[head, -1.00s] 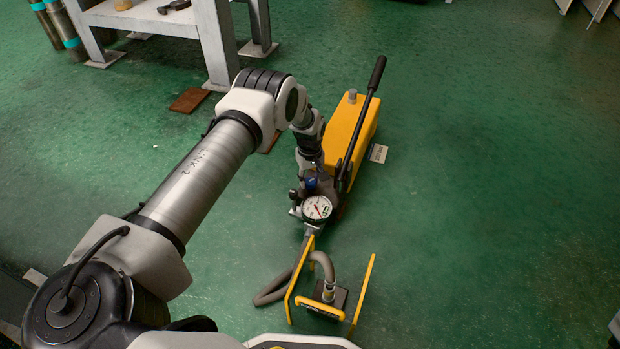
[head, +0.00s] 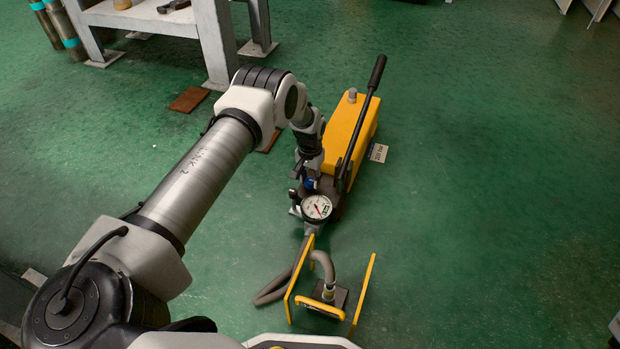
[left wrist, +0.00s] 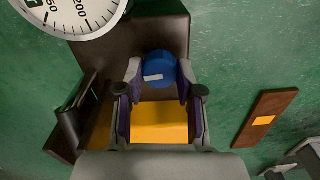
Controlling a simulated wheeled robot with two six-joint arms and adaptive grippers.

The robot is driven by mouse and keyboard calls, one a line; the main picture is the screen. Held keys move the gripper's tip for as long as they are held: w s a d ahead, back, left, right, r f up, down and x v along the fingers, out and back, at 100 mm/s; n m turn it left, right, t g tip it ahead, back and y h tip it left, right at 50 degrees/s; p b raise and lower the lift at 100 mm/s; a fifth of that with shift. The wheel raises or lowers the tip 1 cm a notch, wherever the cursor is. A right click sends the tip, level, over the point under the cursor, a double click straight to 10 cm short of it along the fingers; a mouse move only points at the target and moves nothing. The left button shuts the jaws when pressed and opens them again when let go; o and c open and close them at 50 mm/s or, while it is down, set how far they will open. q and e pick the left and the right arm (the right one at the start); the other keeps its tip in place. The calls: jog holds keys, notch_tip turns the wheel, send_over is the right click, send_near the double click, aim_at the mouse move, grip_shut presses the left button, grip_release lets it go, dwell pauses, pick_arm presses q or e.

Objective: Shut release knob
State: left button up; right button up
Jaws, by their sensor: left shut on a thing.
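The release knob (left wrist: 160,68) is a blue round cap with a small white mark. It sits on the dark front block of a yellow hand pump (head: 347,130). In the left wrist view my left gripper (left wrist: 160,80) has one fingertip on each side of the knob and is shut on it. In the head view my left gripper (head: 306,184) is at the pump's front, just behind the pressure gauge (head: 316,207), and mostly hides the knob (head: 309,183). My right gripper is not in view.
The pump's long black handle (head: 362,120) rises just right of my gripper. A grey hose (head: 274,292) runs from the gauge to a yellow frame (head: 363,290). A grey-white table (head: 213,35) stands at the back left.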

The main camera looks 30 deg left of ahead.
aim_at(310, 180)
pick_arm(q)
jog(key=shift+m, duration=0.6)
jog(key=o, duration=1.1)
jog(key=shift+o, duration=0.2)
notch_tip(310, 180, up, 12)
